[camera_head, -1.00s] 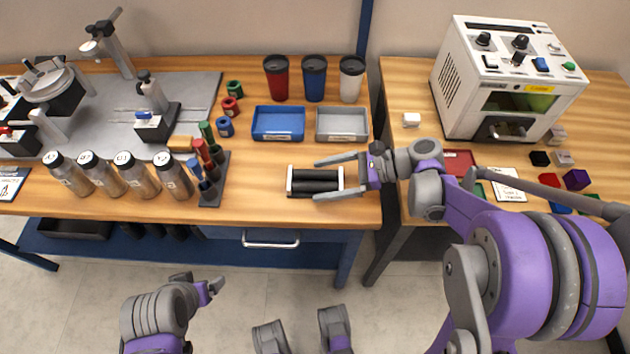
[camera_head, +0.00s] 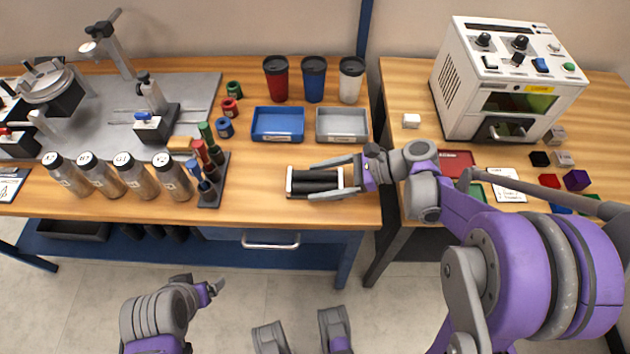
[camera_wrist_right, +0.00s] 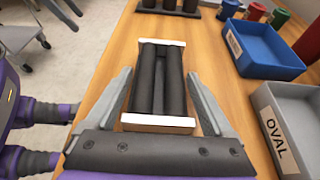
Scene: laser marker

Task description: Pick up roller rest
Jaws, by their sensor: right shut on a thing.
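The roller rest (camera_head: 315,182), two black rollers between white end plates, lies on the wooden bench near its front edge. My right gripper (camera_head: 335,179) reaches in from the right and is shut on its near end, a finger on each side. In the right wrist view the roller rest (camera_wrist_right: 160,85) sits between the two fingers of the right gripper (camera_wrist_right: 160,100), with its white near end plate close to the palm. It appears to still rest on the bench. My left gripper (camera_head: 213,288) is low at the lower left, off the bench; its jaw opening is unclear.
A blue tray (camera_head: 278,138) and a grey tray (camera_head: 342,138), labelled OVAL, lie behind the roller rest. A tool rack (camera_head: 212,196) and several bottles stand to the left. Cups stand at the back. A white machine (camera_head: 460,100) stands on the right bench.

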